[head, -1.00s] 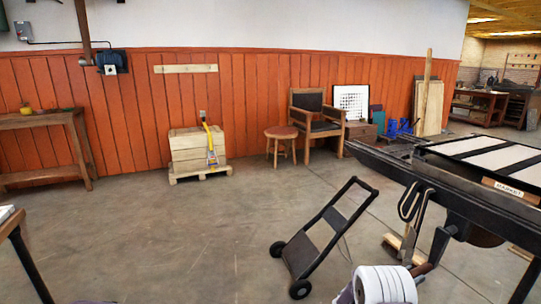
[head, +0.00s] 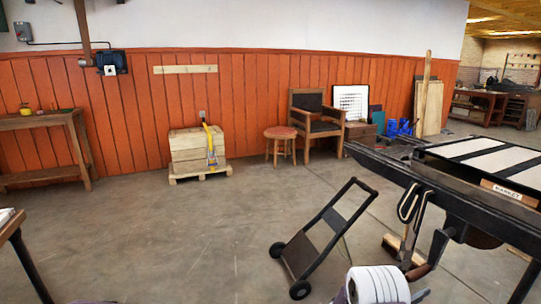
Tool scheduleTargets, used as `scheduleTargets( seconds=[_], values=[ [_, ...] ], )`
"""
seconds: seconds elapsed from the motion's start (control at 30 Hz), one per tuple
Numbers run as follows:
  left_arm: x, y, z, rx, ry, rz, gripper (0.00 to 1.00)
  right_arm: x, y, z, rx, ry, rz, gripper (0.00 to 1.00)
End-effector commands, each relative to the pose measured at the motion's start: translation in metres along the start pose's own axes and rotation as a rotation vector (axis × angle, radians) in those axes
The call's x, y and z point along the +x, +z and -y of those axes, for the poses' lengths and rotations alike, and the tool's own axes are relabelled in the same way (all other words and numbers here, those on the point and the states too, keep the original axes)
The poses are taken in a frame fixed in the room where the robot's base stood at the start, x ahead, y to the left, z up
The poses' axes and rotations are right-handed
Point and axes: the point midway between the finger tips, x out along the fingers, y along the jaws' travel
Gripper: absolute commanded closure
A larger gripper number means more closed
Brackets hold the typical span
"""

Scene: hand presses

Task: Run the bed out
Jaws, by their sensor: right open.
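The black hand press stands at the right. Its bed (head: 478,205) lies on long dark rails (head: 385,170) and carries a frame with white panels (head: 480,152). A small label is on its near edge. A crank handle with a brown grip (head: 418,272) hangs below the rails. My right gripper (head: 414,292) is at the bottom edge, just below the handle grip, with its white wrist housing in front. It is open, and its fingers are mostly hidden or cut off, so I cannot tell whether they touch the grip. My left gripper is out of view.
A black hand truck (head: 322,240) stands on the floor left of the press. A crate on a pallet (head: 195,152), a stool (head: 281,135) and a chair (head: 317,115) stand along the wall. The middle floor is clear.

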Motion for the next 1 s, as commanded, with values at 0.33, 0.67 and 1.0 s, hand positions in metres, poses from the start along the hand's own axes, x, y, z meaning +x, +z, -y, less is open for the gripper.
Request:
scheduleTargets(
  seconds=[0.33, 0.67, 1.0],
  values=[
    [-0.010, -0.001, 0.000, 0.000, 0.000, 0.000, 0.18, -0.044, 0.002, -0.001, -0.002, 0.004, 0.001, 0.18],
    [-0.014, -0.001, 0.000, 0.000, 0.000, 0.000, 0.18, -0.070, 0.001, 0.000, -0.001, 0.000, 0.002, 0.18],
    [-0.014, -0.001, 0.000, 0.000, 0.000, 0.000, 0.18, -0.060, 0.035, 0.001, 0.079, -0.023, 0.019, 0.18]
  ],
)
